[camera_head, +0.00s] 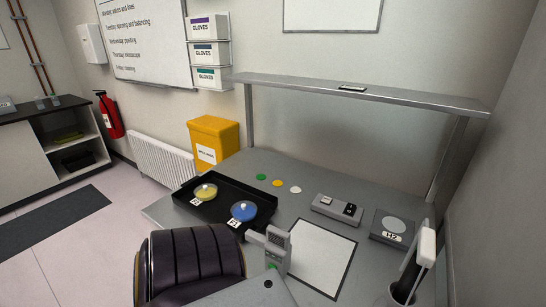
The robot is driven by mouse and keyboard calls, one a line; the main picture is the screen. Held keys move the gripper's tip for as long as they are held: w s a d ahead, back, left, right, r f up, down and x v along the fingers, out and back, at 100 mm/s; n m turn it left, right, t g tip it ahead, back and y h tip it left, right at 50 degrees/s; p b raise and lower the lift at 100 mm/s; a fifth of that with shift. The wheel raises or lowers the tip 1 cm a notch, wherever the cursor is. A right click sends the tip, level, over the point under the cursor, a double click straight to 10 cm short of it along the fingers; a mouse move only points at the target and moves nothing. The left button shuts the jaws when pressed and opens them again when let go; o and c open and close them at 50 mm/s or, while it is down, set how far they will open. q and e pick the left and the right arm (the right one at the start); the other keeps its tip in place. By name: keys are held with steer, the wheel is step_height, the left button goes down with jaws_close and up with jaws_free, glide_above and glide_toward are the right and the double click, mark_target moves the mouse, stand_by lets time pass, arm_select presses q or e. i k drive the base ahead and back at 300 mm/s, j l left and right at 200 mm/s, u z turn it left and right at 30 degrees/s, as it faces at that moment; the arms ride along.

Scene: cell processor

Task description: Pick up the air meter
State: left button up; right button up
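Nothing here is clearly labelled as an air meter. A white-topped device (427,243) leans in a dark holder at the right front.
A dark purple chair (195,262) stands at the desk's front left. A black tray (240,190) holds a yellow and a blue dish. The framed white sheet (318,257) lies at the middle front. Two grey instruments (337,209) (393,227) sit behind it, under a raised shelf (360,92).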

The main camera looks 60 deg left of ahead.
mark_target(278, 247)
steer(key=l+u, duration=0.1)
steer(key=u, duration=1.95)
